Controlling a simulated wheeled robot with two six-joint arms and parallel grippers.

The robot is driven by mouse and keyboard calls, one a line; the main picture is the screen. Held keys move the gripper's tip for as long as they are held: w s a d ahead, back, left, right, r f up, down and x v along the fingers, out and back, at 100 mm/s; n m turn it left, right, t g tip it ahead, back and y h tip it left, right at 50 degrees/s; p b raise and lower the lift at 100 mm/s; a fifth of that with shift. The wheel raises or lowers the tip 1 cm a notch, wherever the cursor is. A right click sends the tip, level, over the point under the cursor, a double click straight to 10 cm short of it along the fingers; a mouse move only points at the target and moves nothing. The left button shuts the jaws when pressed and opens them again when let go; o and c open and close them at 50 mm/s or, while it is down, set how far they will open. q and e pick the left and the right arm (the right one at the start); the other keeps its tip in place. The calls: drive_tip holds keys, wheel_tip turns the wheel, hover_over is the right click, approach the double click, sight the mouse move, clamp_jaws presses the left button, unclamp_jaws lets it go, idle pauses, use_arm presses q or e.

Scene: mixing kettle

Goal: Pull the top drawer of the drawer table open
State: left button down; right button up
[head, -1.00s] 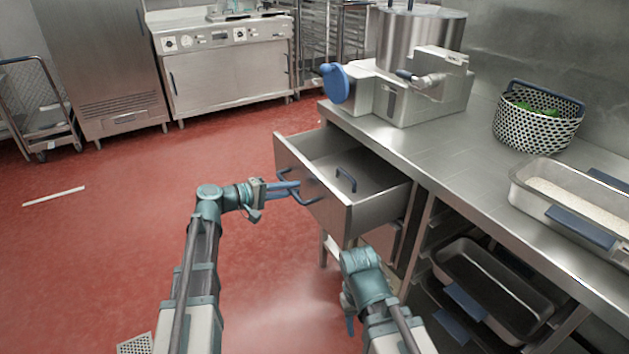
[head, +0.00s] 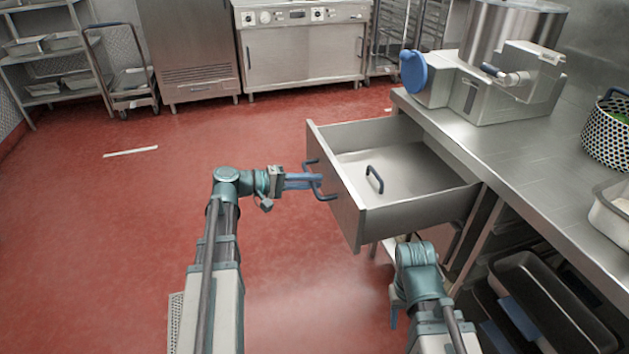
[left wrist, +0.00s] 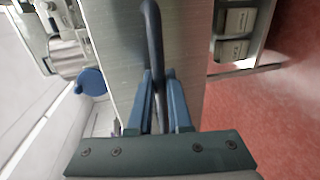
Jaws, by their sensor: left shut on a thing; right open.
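The top drawer (head: 400,217) of the steel drawer table (head: 478,150) stands well out from the table. A blue handle is on its front face, and a loose-looking blue handle-shaped piece (head: 375,178) shows inside the drawer. My left gripper (head: 312,181) is shut on the front drawer handle (head: 326,196). In the left wrist view its blue fingers (left wrist: 160,105) lie on both sides of the dark handle bar (left wrist: 152,40). My right gripper (head: 393,308) hangs low in front of the table, apart from the drawer; its fingers are mostly hidden by its wrist.
A mixing kettle machine (head: 495,85) stands on the table's far end. A dotted basket (head: 607,135) and a pale tray (head: 610,205) stand on the right. Dark trays (head: 550,300) sit on shelves below. The red floor (head: 130,230) on the left is clear.

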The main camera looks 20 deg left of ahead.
use_arm(q)
drive_tip(key=c, duration=0.8)
unclamp_jaws()
drive_tip(key=shift+c, duration=0.2)
drive_tip(key=shift+a, duration=0.1)
drive_tip(key=p+v, duration=0.2)
drive_tip(key=v, duration=1.1)
drive_tip(key=shift+s+a+p, duration=0.2)
drive_tip(key=shift+a+p, duration=0.05)
drive_tip(key=shift+p, duration=0.15)
